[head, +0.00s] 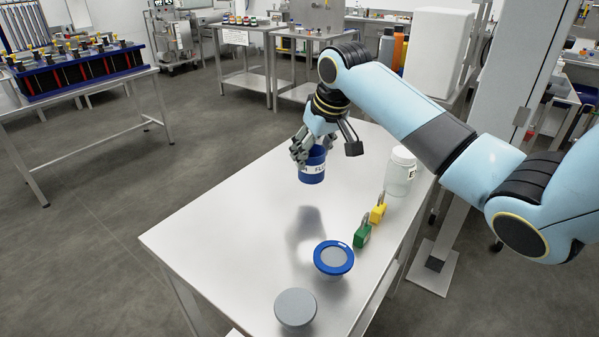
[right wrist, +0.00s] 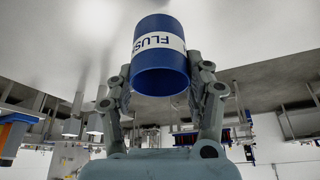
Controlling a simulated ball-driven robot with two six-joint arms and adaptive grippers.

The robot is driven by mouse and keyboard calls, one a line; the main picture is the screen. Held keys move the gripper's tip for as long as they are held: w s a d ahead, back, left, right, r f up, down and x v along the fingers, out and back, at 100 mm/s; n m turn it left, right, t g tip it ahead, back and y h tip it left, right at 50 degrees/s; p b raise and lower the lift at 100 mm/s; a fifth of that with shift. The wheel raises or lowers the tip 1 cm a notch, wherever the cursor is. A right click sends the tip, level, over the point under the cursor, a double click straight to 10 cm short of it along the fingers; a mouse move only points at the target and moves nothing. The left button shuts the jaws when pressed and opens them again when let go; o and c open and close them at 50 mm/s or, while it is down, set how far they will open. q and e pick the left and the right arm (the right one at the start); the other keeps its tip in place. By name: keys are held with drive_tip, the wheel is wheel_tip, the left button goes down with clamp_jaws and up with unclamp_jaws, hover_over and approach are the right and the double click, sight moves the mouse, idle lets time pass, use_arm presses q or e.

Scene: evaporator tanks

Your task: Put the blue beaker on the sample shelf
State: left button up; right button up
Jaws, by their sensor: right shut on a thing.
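The blue beaker (head: 312,170) has a white label band with dark lettering. My right gripper (head: 313,148) is shut on it and holds it above the metal table, with a shadow on the tabletop below. In the right wrist view the beaker (right wrist: 160,65) sits between the two fingers of the gripper (right wrist: 160,85), and its label reads "FLUS". I cannot tell for certain which surface is the sample shelf. My left gripper is not in view.
Benches (head: 250,82) stand behind, across open floor.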

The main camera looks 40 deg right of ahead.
drive_tip(key=shift+w+a+f, duration=0.45)
drive_tip(key=shift+w+f, duration=0.05)
drive_tip(key=shift+w, duration=0.15)
drive_tip(key=shift+w+a+f, duration=0.45)
drive_tip(key=shift+w+f, duration=0.05)
drive_tip(key=shift+w, duration=0.1)
wheel_tip(320, 180, down, 3)
drive_tip(key=shift+f, duration=0.45)
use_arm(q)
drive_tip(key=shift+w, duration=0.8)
use_arm(e)
drive_tip(key=shift+f, duration=0.15)
drive_tip(key=o, duration=1.2)
drive_tip(key=shift+c, duration=0.2)
